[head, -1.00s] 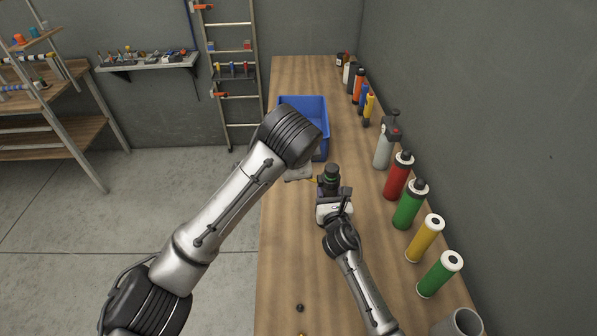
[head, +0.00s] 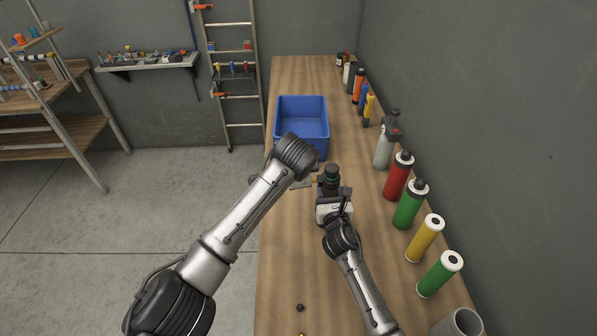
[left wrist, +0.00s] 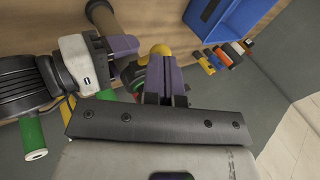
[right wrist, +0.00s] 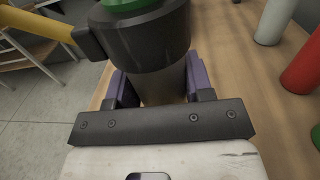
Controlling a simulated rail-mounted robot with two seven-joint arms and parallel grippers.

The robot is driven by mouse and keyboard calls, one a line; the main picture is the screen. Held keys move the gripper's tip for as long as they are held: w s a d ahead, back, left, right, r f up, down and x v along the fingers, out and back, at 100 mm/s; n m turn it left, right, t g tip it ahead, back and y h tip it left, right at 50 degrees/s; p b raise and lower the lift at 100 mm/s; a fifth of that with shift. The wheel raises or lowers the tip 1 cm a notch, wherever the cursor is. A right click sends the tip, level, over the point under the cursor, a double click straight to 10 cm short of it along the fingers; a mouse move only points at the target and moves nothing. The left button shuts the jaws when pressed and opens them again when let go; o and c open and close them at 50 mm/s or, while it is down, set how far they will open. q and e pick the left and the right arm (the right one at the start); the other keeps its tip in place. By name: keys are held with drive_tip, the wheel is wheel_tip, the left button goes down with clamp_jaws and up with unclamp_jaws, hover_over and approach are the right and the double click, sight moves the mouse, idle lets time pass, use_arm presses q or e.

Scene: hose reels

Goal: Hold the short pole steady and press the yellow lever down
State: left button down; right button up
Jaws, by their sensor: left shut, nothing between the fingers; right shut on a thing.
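The short pole has a black head with a green ring (head: 331,173) and stands on the bench. My right gripper (head: 333,196) is shut around the pole below its head; in the right wrist view, the purple fingers flank the pole (right wrist: 163,90). The yellow lever (right wrist: 35,30) sticks out from the black collar to the left in that view. My left gripper (left wrist: 166,72) is shut and empty, left of the pole in the head view. The lever's yellow end (left wrist: 160,51) shows just beyond its fingertips; I cannot tell whether they touch. My left arm hides part of the bin.
A blue bin (head: 302,101) stands on the wooden bench (head: 285,240) behind the pole. Several bottles and canisters, including a red one (head: 398,177) and a green one (head: 410,205), line the wall on the right. A small dark knob (head: 300,307) lies at the front.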

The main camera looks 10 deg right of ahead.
idle(0.4)
use_arm(q)
drive_tip(key=shift+a+f+h, duration=0.15)
drive_tip(key=shift+h, duration=0.15)
drive_tip(key=shift+a+f, duration=0.1)
drive_tip(key=shift+f, duration=0.05)
drive_tip(key=f+n+h, duration=0.1)
drive_tip(key=h, duration=0.1)
drive_tip(key=a+f+n+h, duration=0.1)
drive_tip(key=f+h, duration=0.1)
drive_tip(key=a+f+h, duration=0.1)
drive_tip(key=h, duration=0.2)
drive_tip(key=shift+w+a+f+n, duration=0.15)
drive_tip(key=shift+f+n, duration=0.1)
drive_tip(key=shift+n, duration=0.15)
drive_tip(key=shift+r, duration=0.2)
drive_tip(key=shift+r, duration=0.6)
